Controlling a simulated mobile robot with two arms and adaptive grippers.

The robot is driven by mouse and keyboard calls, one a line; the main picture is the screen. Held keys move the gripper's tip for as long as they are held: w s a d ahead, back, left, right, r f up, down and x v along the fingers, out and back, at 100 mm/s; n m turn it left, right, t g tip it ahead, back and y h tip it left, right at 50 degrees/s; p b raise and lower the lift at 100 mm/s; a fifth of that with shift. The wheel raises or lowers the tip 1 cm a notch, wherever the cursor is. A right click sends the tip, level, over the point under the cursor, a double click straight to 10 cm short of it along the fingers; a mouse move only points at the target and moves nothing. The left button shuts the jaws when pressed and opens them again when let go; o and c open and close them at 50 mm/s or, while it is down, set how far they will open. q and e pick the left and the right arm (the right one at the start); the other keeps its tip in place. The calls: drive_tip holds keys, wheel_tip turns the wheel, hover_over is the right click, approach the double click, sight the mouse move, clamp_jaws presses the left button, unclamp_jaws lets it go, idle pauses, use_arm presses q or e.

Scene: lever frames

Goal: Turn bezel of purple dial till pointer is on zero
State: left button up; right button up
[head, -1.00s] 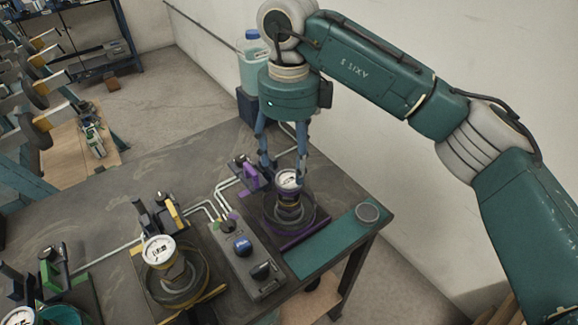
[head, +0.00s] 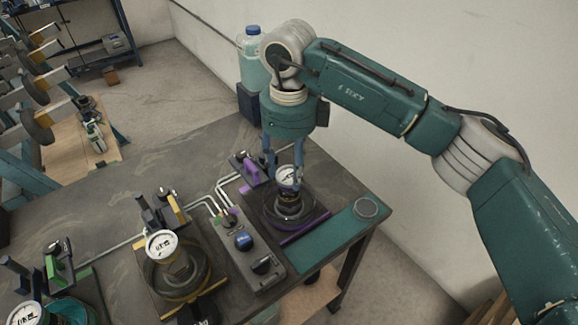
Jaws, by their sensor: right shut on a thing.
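The purple dial (head: 288,176) has a white face and sits on a dark round base with purple trim (head: 303,236) at the right part of the table. My right gripper (head: 284,182) points down over it, its blue fingers either side of the dial's rim, shut on the bezel. The fingers hide part of the rim. The face is too small to read where the pointer stands. My left gripper is not in view.
A yellow-trimmed dial (head: 161,245) and a green-trimmed one (head: 25,314) stand to the left. A grey control box (head: 252,262) stands beside the purple station, with thin pipes behind. A green mat with a round cup (head: 366,208) lies to the right.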

sight(289, 174)
drive_tip(key=shift+f+b, duration=0.15)
drive_tip(key=shift+b, duration=0.55)
drive_tip(key=shift+n, duration=0.3)
drive_tip(key=shift+r, duration=0.2)
drive_tip(key=o, duration=1.2)
drive_tip(key=shift+c, duration=0.2)
drive_tip(key=shift+r, duration=0.1)
wheel_tip(289, 174, up, 12)
